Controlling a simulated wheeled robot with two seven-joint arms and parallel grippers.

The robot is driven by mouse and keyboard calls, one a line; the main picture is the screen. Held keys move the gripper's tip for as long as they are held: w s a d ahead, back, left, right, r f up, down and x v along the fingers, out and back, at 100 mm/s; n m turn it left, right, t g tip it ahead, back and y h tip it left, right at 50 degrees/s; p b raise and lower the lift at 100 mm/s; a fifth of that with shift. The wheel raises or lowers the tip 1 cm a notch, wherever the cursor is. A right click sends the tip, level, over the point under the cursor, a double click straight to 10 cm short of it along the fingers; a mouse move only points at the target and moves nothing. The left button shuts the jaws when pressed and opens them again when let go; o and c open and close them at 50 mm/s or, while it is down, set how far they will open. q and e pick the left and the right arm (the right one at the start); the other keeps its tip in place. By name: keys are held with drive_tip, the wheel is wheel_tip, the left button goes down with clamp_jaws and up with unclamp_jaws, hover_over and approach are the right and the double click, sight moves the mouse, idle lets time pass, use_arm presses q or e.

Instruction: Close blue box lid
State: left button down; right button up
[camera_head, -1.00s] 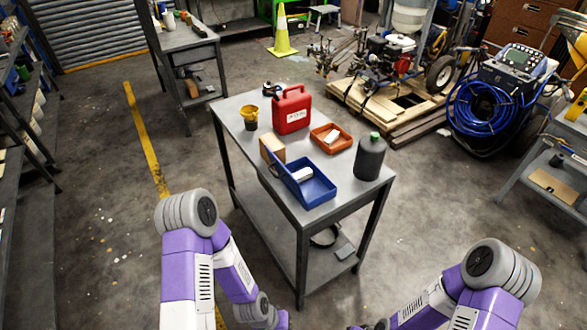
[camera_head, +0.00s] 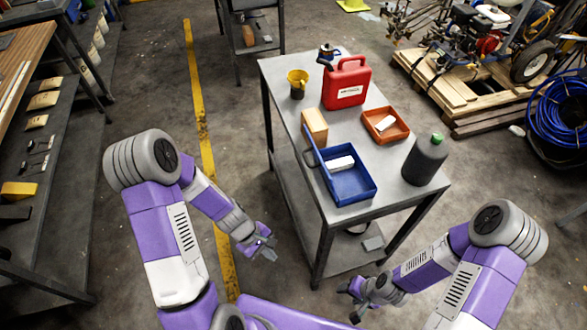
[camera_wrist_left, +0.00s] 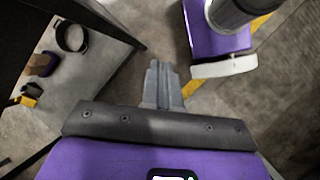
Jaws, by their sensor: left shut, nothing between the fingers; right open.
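The blue box (camera_head: 352,187) sits near the front edge of the grey table, with a white item inside. My left gripper (camera_head: 268,250) is shut and empty, left of the table and apart from the box. In the left wrist view the left gripper's fingers (camera_wrist_left: 162,82) are together over the floor. My right gripper (camera_head: 352,302) is in front of the table, low and apart from the box; its fingers are small in the picture.
On the grey table (camera_head: 290,118) stand a red canister (camera_head: 346,84), a yellow funnel cup (camera_head: 297,84), a cardboard block (camera_head: 314,127), an orange tray (camera_head: 385,125) and a dark bottle (camera_head: 424,160). The floor left of the table is clear around a yellow line (camera_head: 205,140).

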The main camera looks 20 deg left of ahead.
use_arm(q)
drive_tip(key=w+a+r+n+t+h+b, duration=0.1)
drive_tip(key=w+a+r+n+t+h, duration=0.2)
drive_tip(key=r, duration=0.5)
drive_tip(key=w+a+r+n+t+h, duration=0.1)
drive_tip(key=w+a+r+n+t, duration=0.15)
drive_tip(key=w+r+n, duration=0.35)
drive_tip(key=w+a+r+n+t+h+b, duration=0.1)
drive_tip(key=a+r+n+t+h, duration=0.15)
drive_tip(key=r, duration=0.65)
drive_tip(key=r+b+x, duration=0.2)
drive_tip(key=x, duration=1.1)
drive_tip(key=shift+w+d+r+n+t, duration=0.25)
drive_tip(key=shift+w+d+n+t, duration=0.1)
drive_tip(key=shift+d, duration=0.1)
drive_tip(key=shift+y, duration=0.25)
